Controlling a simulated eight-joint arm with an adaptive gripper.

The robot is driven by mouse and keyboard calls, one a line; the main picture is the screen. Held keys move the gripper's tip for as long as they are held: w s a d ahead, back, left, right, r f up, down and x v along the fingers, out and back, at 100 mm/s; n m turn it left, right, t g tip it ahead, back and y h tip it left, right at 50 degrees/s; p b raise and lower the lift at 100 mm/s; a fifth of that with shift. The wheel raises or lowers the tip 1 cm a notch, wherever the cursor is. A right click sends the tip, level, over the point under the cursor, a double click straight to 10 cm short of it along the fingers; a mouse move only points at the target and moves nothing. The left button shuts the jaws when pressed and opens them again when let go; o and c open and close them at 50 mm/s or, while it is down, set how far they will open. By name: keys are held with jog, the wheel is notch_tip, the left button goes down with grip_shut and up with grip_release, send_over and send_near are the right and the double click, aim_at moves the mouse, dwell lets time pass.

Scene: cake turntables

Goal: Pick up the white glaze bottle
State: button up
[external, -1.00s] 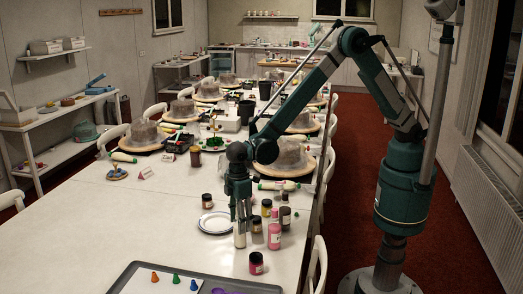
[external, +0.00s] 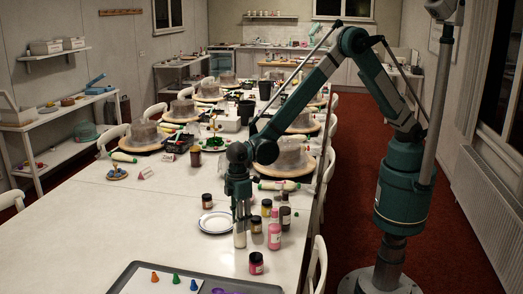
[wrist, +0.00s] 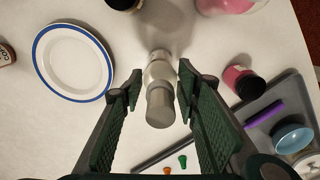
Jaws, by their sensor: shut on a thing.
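The white glaze bottle (external: 240,239) stands upright on the white table, with its upper part hidden by my gripper (external: 241,221) in the external view. In the wrist view the bottle (wrist: 159,72) shows pale with a grey cap, between the two green ridged fingers of my gripper (wrist: 158,84). My gripper points down and is shut on the bottle. From these views I cannot tell whether the bottle's base is off the table.
A white plate with a blue rim (external: 216,223) lies just left of the bottle. Pink bottles (external: 274,236), a pink jar (external: 256,263) and dark-capped jars (external: 256,225) stand close on the right. A grey tray (external: 125,279) lies in front.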

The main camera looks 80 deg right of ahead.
jog(key=shift+r, duration=0.1)
notch_tip(320, 180, up, 10)
jog(key=shift+f+p, duration=0.1)
jog(key=shift+p, duration=0.2)
dwell(0.5)
dwell(0.5)
